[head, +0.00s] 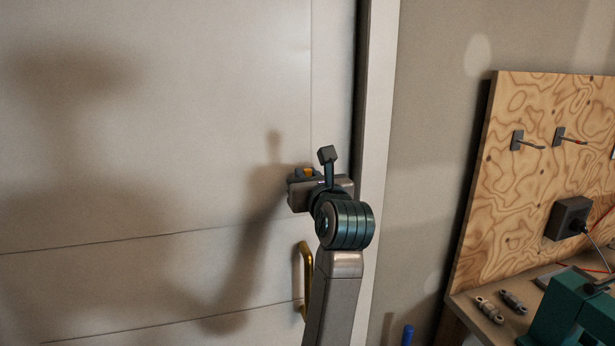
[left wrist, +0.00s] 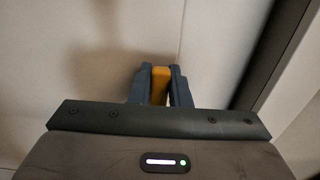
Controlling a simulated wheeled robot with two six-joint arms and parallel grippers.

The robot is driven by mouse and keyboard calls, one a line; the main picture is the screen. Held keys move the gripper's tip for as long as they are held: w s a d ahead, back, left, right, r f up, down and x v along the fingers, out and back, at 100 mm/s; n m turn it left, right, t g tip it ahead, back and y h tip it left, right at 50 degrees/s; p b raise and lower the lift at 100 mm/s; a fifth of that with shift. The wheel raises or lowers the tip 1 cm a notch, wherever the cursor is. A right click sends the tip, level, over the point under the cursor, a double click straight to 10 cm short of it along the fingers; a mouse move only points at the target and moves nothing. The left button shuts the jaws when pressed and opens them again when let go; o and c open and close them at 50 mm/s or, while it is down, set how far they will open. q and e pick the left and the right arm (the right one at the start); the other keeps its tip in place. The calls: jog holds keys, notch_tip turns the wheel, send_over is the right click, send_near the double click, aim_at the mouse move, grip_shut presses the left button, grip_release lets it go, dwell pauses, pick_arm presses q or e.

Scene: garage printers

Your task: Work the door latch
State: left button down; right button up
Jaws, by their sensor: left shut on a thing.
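The door (head: 150,160) is a pale panelled surface filling the left of the head view. A yellow-orange latch piece (left wrist: 160,84) sits between the two dark fingers of my left gripper (left wrist: 155,86) in the left wrist view. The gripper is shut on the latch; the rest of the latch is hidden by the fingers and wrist. A brass pull handle (head: 304,275) is on the door below, partly behind my arm.
A white door frame (head: 378,130) stands just right of the gripper. Farther right, a plywood pegboard (head: 520,200) with hooks and a black socket box (head: 568,218) rises above a workbench (head: 470,303) with a green machine (head: 570,310). Bare wall lies between.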

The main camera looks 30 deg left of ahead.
pick_arm(q)
jog(key=w+d+f+m+p, duration=0.1)
jog(key=m+p, duration=0.4)
jog(key=w+f+m+p, duration=0.1)
jog(key=m+p, duration=0.4)
jog(key=m, duration=0.1)
jog(key=w+d+f+m+p, duration=0.1)
jog(key=m+p, duration=0.4)
jog(key=shift+d+f+m, duration=0.3)
jog(key=shift+f+m, duration=0.1)
dwell(0.5)
jog(key=c, duration=1.4)
grip_release()
jog(key=shift+o, duration=0.2)
